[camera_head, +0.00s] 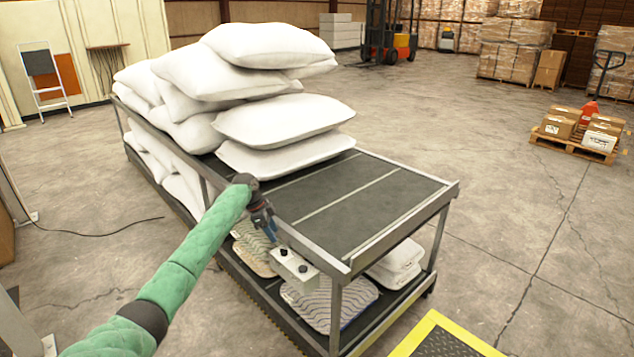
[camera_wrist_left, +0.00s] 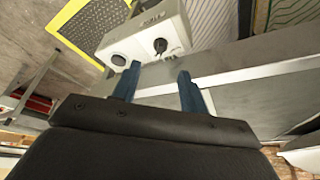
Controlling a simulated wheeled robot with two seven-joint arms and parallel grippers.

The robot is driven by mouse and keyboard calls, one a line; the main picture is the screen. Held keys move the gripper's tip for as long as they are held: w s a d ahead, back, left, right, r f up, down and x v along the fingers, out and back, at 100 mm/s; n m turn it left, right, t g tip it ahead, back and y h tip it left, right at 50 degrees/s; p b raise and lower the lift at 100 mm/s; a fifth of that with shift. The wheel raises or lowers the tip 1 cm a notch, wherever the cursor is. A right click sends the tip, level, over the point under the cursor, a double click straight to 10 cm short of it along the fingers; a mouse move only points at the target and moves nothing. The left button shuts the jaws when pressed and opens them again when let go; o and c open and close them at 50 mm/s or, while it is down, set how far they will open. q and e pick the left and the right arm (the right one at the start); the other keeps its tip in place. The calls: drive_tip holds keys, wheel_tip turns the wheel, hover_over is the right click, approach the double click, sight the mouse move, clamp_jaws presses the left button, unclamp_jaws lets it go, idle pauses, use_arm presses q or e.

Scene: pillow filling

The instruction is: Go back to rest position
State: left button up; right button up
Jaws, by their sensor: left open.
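My left arm, in a green quilted sleeve, reaches in from the lower left in the head view. Its gripper (camera_head: 270,233) is at the near side rail of the cart, close to a white control box (camera_head: 296,272) with dark knobs. In the left wrist view the two blue fingers (camera_wrist_left: 158,84) are apart with nothing held between them. The control box (camera_wrist_left: 148,38) is just beyond the fingertips there; I cannot tell whether they touch it. My right gripper is out of view.
The two-level cart (camera_head: 455,190) carries stacked white pillows (camera_head: 268,45) at its far end; its near upper deck is bare. Patterned cushions (camera_head: 330,300) lie on the lower shelf. A yellow-edged black mat (camera_head: 435,320) lies on the floor. The floor at right is mostly open.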

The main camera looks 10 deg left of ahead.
use_arm(q)
drive_tip(key=d+r+n+t+y, duration=0.35)
drive_tip(key=r+n, duration=0.45)
drive_tip(key=r, duration=0.7)
drive_tip(key=s+d+r+n+t, duration=0.2)
drive_tip(key=s+d+t, duration=0.2)
drive_tip(key=s+d, duration=0.5)
drive_tip(key=s+d+f+n+g, duration=0.1)
drive_tip(key=s+f+g, duration=0.1)
drive_tip(key=s+f, duration=0.8)
drive_tip(key=s+d+f+n+g, duration=0.1)
drive_tip(key=s+f, duration=0.9)
drive_tip(key=s, duration=1.7)
drive_tip(key=s+d+f+n+g, duration=0.1)
drive_tip(key=s+d+f+g, duration=0.1)
drive_tip(key=s+f, duration=0.8)
drive_tip(key=s+g, duration=0.1)
drive_tip(key=s, duration=0.8)
drive_tip(key=shift+s+f, duration=0.15)
drive_tip(key=shift+s, duration=0.15)
